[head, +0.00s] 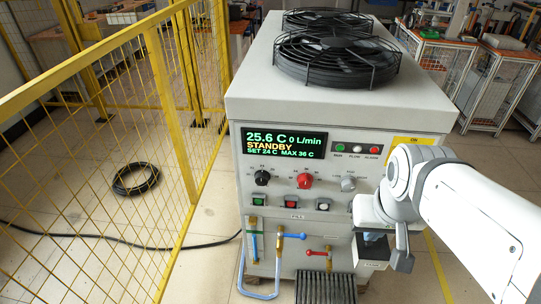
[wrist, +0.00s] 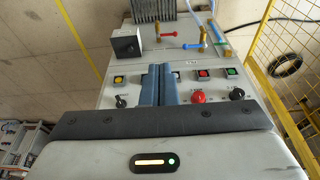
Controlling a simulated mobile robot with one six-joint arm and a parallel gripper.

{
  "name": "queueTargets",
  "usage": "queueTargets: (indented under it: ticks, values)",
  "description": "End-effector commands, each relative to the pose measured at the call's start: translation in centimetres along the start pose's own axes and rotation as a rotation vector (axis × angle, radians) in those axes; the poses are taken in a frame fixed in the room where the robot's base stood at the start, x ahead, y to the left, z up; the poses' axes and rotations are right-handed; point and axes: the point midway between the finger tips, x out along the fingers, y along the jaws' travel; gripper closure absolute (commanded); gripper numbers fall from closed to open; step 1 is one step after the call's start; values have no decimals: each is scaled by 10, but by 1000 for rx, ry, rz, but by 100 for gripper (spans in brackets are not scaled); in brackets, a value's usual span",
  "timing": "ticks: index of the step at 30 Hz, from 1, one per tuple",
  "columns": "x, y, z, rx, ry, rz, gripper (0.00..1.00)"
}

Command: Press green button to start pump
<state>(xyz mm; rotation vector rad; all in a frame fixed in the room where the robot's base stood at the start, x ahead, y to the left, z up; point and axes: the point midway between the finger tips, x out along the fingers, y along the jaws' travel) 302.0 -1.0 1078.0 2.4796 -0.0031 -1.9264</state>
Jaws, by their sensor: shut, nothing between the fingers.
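The pump unit's front panel carries a row of small buttons under its knobs. A green button (head: 258,201) is at the left end of the row in the head view and shows at the right in the wrist view (wrist: 231,72). A red button (head: 291,204) is beside it, also in the wrist view (wrist: 203,75). The display (head: 284,143) reads 25.6 C, 0 L/min, STANDBY. My gripper (wrist: 158,72) is shut and empty, its blue fingers in front of the panel, left of both buttons in the wrist view. They hide part of the panel; contact cannot be told.
A red knob (head: 305,180) and black knob (head: 262,177) sit above the buttons. Blue-handled (head: 290,236) and red-handled (head: 318,252) valves stick out below. A yellow mesh fence (head: 110,150) stands close on the left. A grey box (wrist: 126,43) protrudes from the lower panel.

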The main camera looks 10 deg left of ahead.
Motion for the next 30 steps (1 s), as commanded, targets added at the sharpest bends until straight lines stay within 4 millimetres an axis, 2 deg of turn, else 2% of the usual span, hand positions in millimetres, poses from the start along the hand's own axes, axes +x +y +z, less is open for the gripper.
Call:
queueTargets:
  ticks: [20, 23, 26, 30]
  values:
    - [4, -1, -2, 9, 5, -2, 100]
    - [19, -6, -12, 42, 30, -8, 100]
    - [45, -16, -30, 112, 78, -24, 100]
    - [92, -39, -61, 251, 169, -73, 100]
